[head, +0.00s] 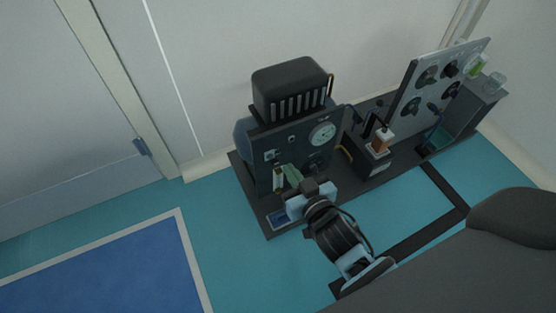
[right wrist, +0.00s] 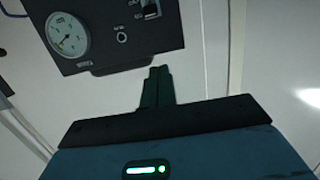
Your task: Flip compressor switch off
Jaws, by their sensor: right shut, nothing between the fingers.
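The compressor (head: 258,140) is a dark unit with a ribbed black top, standing on a dark base in the head view. Its front panel carries a round pale gauge (head: 322,133) and small controls. A pale-framed switch (head: 270,154) sits at the panel's left; it also shows at the top of the right wrist view (right wrist: 150,10). A smaller round control (right wrist: 122,37) lies between it and the gauge. Its on or off position is too small to tell. My right gripper (head: 290,172) is shut and empty, in front of the panel below the switch. In the wrist view its fingertips (right wrist: 158,72) appear apart from the switch.
A small dark device with an orange part (head: 380,142) stands right of the compressor. A grey upright panel with several dark knobs (head: 428,78) is farther right. A wall is close behind. Teal floor (head: 215,225) and a blue mat (head: 110,270) lie clear at left.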

